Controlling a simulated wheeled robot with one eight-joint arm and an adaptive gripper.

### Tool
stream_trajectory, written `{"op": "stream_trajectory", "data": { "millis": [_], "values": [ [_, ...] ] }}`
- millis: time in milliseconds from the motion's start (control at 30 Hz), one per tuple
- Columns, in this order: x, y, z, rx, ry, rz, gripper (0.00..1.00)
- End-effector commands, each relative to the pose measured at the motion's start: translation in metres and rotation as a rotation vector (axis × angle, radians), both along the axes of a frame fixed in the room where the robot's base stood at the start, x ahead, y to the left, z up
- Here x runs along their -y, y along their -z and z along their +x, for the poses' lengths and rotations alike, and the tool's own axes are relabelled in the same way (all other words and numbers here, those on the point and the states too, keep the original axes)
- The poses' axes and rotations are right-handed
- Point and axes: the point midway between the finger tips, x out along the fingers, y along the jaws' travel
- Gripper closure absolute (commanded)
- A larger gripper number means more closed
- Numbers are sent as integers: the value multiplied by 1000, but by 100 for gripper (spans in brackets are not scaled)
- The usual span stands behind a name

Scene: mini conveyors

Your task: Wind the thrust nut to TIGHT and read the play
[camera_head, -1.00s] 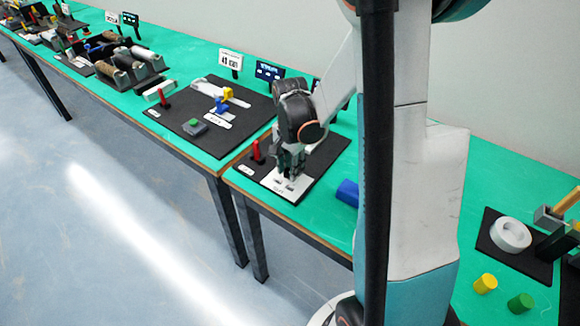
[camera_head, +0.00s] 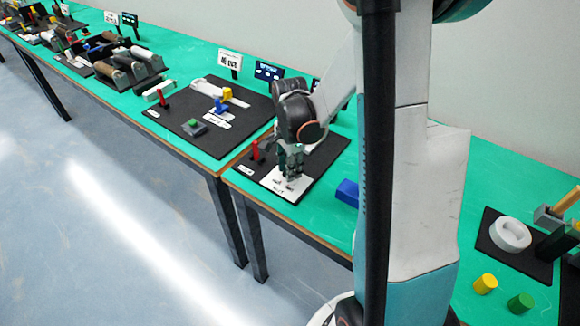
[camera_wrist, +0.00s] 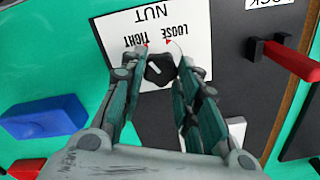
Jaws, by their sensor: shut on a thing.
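The thrust nut (camera_wrist: 158,68) is a small dark knob with a white pointer mark. It stands on a white card (camera_wrist: 190,75) printed NUT, LOOSE and TIGHT, upside down in the wrist view, with two small red marks by the words. My gripper (camera_wrist: 157,62) is shut on the nut, one finger at each side. The pointer's exact setting is hard to tell. In the head view my gripper (camera_head: 290,166) points down at the card (camera_head: 284,186) on a black board; the nut is hidden there. No play reading is legible.
A red handle (camera_wrist: 292,60) stands on the same board, beside my gripper. A blue block (camera_wrist: 45,117) lies on the green table on the other side. A white sign (camera_head: 230,60) and a dark blue sign (camera_head: 269,71) stand behind the neighbouring board.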

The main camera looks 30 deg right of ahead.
Motion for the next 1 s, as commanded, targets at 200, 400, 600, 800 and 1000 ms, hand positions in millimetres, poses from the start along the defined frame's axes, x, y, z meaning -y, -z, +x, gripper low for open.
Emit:
{"op": "stream_trajectory", "data": {
  "millis": [200, 400, 600, 800, 1000],
  "values": [
    [0, 0, 0, 0, 0, 0, 55],
    [0, 0, 0, 0, -1, 0, 50],
    [0, -2, 0, 0, -1, 0, 50],
    [0, -22, 0, 0, -1, 0, 50],
    [0, -61, -1, 0, -1, 0, 50]
  ]
}}
